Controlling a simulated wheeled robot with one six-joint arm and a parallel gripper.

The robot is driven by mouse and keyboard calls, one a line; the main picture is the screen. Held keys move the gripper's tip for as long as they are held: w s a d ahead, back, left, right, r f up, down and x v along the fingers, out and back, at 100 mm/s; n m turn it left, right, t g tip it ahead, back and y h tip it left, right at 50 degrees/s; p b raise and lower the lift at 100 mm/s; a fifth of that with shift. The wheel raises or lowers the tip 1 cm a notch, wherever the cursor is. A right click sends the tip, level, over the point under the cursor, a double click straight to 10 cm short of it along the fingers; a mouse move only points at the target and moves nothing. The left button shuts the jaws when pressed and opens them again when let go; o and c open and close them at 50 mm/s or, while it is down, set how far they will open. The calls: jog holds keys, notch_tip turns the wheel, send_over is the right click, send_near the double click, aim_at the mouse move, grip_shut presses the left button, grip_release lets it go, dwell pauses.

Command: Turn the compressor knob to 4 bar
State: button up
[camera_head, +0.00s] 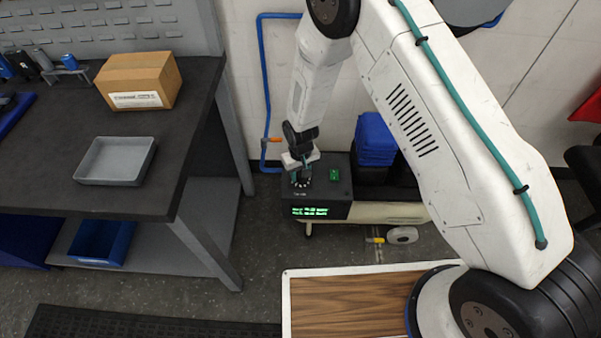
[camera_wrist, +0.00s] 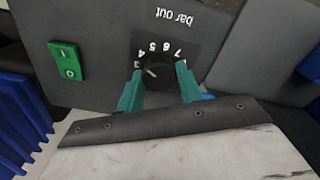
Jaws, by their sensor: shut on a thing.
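The compressor (camera_head: 390,212) stands against the wall, its dark top panel under my gripper (camera_head: 301,175). The teal fingers of my gripper (camera_wrist: 159,70) are shut on the knob, one on each side. Numbers from 3 to 7 show around the dial. A short white pointer mark on the knob points toward the 3 and 4 side; its exact reading is too small to tell. In the head view, my gripper mostly hides the knob.
A green switch (camera_wrist: 67,60) is beside the dial. The compressor's front has a lit green display (camera_head: 310,211). A workbench (camera_head: 60,170) with a cardboard box (camera_head: 138,80) and a grey tray (camera_head: 118,180) stands at left. A blue pipe (camera_head: 265,90) runs along the wall.

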dwell(0.4)
jog(key=o, duration=1)
notch_tip(320, 180, up, 8)
jog(key=shift+f, duration=0.1)
jog(key=shift+s+d, duration=0.25)
jog(key=shift+s, duration=0.1)
jog(key=s+d+r+m, duration=0.1)
jog(key=s+d+r, duration=0.7)
jog(key=r, duration=0.6)
jog(key=s+d+r+m+t, duration=0.1)
jog(key=s+d+r+m, duration=0.1)
jog(key=s+d+r, duration=0.5)
jog(key=s+d+r+m, duration=0.1)
jog(key=s+d+r, duration=0.7)
jog(key=s+r, duration=0.6)
jog(key=shift+s+d+r+m, duration=0.1)
jog(key=shift+r, duration=1.2)
jog(key=shift+s+d+r+m, duration=0.1)
jog(key=shift+s+r, duration=0.05)
jog(key=shift+r, duration=1.1)
jog(key=shift+s+d+r+m, duration=0.1)
jog(key=shift+r, duration=1.2)
